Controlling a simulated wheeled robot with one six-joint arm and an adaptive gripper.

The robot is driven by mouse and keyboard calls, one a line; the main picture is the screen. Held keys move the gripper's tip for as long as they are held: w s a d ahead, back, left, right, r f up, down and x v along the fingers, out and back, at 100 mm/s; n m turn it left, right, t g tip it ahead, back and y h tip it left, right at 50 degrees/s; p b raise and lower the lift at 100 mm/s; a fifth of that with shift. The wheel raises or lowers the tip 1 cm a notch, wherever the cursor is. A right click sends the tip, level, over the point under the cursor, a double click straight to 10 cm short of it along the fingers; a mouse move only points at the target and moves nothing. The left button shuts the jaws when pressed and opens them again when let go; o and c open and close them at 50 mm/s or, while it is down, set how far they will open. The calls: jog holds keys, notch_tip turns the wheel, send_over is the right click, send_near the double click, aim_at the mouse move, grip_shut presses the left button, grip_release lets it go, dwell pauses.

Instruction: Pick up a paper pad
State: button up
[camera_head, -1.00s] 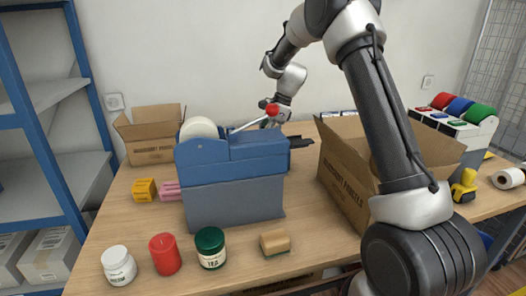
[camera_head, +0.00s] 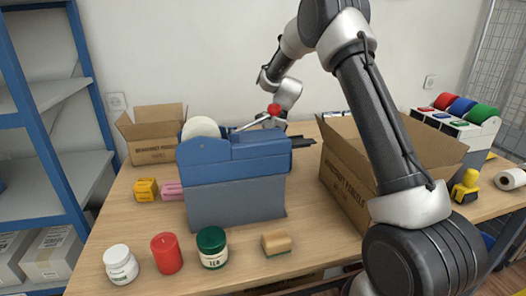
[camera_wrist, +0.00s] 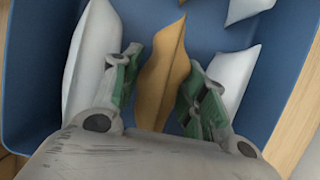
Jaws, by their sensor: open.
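A tan, pillow-shaped paper pad (camera_wrist: 166,62) stands in a blue bin (camera_wrist: 215,15) in the wrist view. My gripper (camera_wrist: 162,72) is open, with one green-padded finger on each side of the pad. The pad's lower end runs down toward the palm. I cannot tell whether either finger touches it. In the head view my gripper is mostly hidden behind the blue and grey tape dispenser (camera_head: 235,185), and the pad does not show there.
White pillow-like pieces (camera_wrist: 90,55) lie beside both fingers, close to the bin walls. In the head view an open cardboard box (camera_head: 345,180) stands right of the dispenser, and a smaller one (camera_head: 152,148) stands behind left. Jars, a red candle (camera_head: 166,253) and a sponge (camera_head: 276,243) line the front.

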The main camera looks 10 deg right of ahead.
jog(key=c, duration=0.5)
dwell(0.3)
